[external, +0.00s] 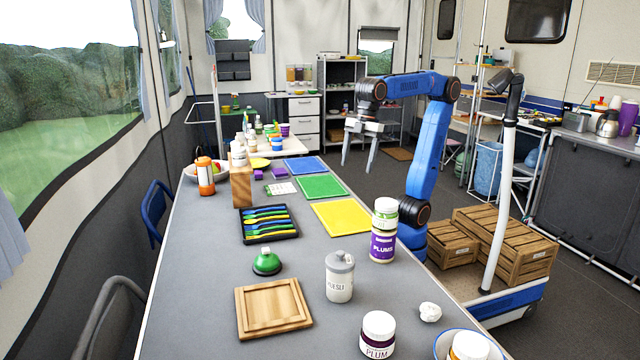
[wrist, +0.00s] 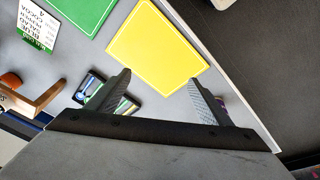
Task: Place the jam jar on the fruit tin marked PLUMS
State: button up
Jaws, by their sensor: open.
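A purple tin marked PLUMS (external: 383,248) stands upright near the right edge of the grey table. A white-lidded jar with a green label (external: 385,214) stands upright on top of it; I cannot read that label. Another white-lidded jar, with a dark label reading PLUM (external: 377,338), stands at the near end of the table. I cannot tell which jar is the jam jar. My gripper (external: 357,168) is open and empty, raised beyond the tin and apart from both jars. In the wrist view, its spread fingers (wrist: 160,79) show above the table with nothing between them.
A lidded canister (external: 339,280), wooden board (external: 272,308), green-topped item (external: 267,262) and cutlery tray (external: 269,225) occupy the table. A yellow mat (external: 342,218) lies flat beyond the tin. A white lump (external: 430,312) and a bowl (external: 447,345) are near the front right.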

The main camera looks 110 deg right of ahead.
jog(key=s+d+f+m+t+h, duration=0.1)
jog(key=s+d+f+m+t, duration=0.1)
jog(key=s+d+f+m, duration=0.5)
jog(key=s+d+f, duration=0.6)
jog(key=d+f, duration=0.2)
jog(key=f, duration=0.1)
jog(key=shift+s+f, duration=0.35)
jog(key=shift+f, duration=0.05)
